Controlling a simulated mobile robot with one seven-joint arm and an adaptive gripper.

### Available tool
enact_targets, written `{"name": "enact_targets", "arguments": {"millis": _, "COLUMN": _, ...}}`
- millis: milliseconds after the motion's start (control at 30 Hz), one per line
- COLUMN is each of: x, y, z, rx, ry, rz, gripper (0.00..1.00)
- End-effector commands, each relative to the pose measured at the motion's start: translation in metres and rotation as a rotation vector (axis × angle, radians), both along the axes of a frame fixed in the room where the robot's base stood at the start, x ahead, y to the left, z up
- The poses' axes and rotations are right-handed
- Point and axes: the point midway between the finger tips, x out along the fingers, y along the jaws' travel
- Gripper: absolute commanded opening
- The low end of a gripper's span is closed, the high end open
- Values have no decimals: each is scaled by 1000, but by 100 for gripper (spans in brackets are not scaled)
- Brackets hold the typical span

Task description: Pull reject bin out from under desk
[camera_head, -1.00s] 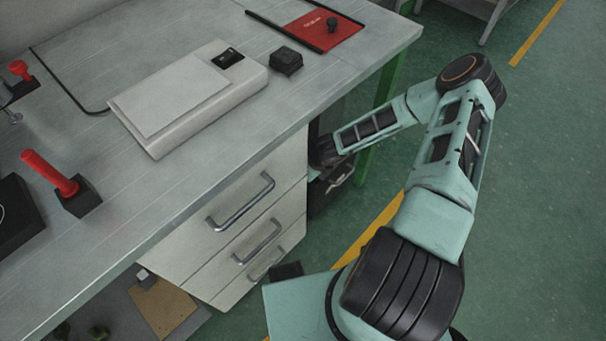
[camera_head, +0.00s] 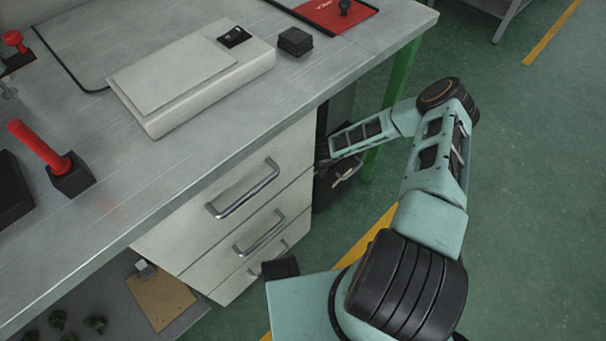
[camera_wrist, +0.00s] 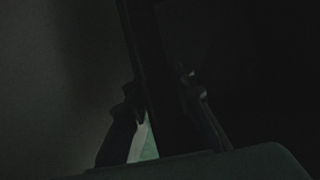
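The reject bin (camera_head: 327,188) is a dark box on the floor, right of the drawer unit and under the desk (camera_head: 255,95). Part of it shows past the drawers; the rest is hidden. My gripper (camera_head: 322,153) is at its top, low beneath the desk edge, and my arm hides some of it. The wrist view is very dark. In it the two fingers of my gripper (camera_wrist: 158,90) lean in on either side of a thin dark upright panel, seemingly the bin's wall, with the tips close against it.
The white drawer unit (camera_head: 190,250) with metal handles stands left of the bin. A green desk leg (camera_head: 401,80) rises behind my forearm. Green floor (camera_head: 530,200) is free to the right, with a yellow line (camera_head: 372,238). A white device (camera_head: 190,80) lies on the desk.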

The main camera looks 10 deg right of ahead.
Motion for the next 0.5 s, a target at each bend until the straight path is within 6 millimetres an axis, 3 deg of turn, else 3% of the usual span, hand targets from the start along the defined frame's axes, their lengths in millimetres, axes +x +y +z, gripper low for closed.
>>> {"name": "enact_targets", "arguments": {"millis": 133, "x": 0, "y": 0, "z": 0, "rx": 0, "ry": 0, "rz": 0, "gripper": 23}}
{"name": "enact_targets", "arguments": {"millis": 367, "x": 0, "y": 0, "z": 1, "rx": 0, "ry": 0, "rz": 0, "gripper": 0}}
{"name": "enact_targets", "arguments": {"millis": 500, "x": 0, "y": 0, "z": 1, "rx": 0, "ry": 0, "rz": 0, "gripper": 0}}
